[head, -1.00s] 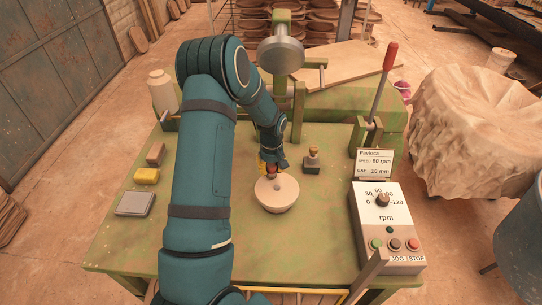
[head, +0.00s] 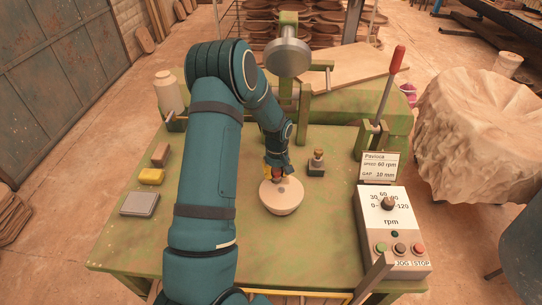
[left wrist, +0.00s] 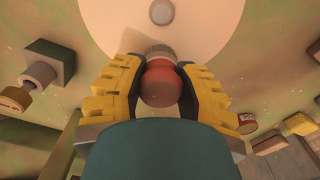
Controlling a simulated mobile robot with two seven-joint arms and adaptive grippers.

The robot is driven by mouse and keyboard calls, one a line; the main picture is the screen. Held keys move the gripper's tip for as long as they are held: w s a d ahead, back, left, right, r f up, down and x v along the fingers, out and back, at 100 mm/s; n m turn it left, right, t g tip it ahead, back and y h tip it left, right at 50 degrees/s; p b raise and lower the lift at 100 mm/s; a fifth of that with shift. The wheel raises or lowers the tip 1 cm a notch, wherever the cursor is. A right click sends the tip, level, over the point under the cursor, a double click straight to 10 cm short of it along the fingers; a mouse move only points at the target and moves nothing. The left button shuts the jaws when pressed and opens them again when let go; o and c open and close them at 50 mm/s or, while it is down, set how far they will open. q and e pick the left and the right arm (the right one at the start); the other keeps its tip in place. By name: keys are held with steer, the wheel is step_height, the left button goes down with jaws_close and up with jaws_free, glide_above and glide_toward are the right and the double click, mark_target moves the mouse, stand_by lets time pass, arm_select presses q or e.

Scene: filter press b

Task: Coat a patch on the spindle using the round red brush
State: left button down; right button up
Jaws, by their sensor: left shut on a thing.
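My left gripper (head: 275,173) is shut on a round red brush (left wrist: 160,84). The brush's grey-brown bristle end (left wrist: 160,50) points toward a pale round piece on the bench (head: 281,199). In the left wrist view the brush overlaps the edge of that pale piece, with a grey round knob (left wrist: 161,12) at its middle. I cannot tell whether the bristles touch it. I cannot tell for sure which part is the spindle; no coated patch can be made out. My right gripper is not in view.
A dark block with a brass-coloured knob (head: 317,161) stands right of the pale piece. A control box (head: 393,228) and a red-handled lever (head: 390,90) are at right. A yellow block (head: 151,176) and grey block (head: 139,204) lie at left. The bench front is clear.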

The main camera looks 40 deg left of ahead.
arm_select(q)
step_height(320, 180, up, 3)
steer(key=shift+r+p, duration=0.15)
steer(key=shift+p, duration=0.7)
steer(key=shift+r, duration=0.4)
step_height(320, 180, up, 2)
steer(key=shift+r+p, duration=0.1)
steer(key=shift+p, duration=0.75)
steer(key=shift+r+p, duration=0.5)
steer(key=shift+r, duration=0.35)
steer(key=shift+f, duration=0.1)
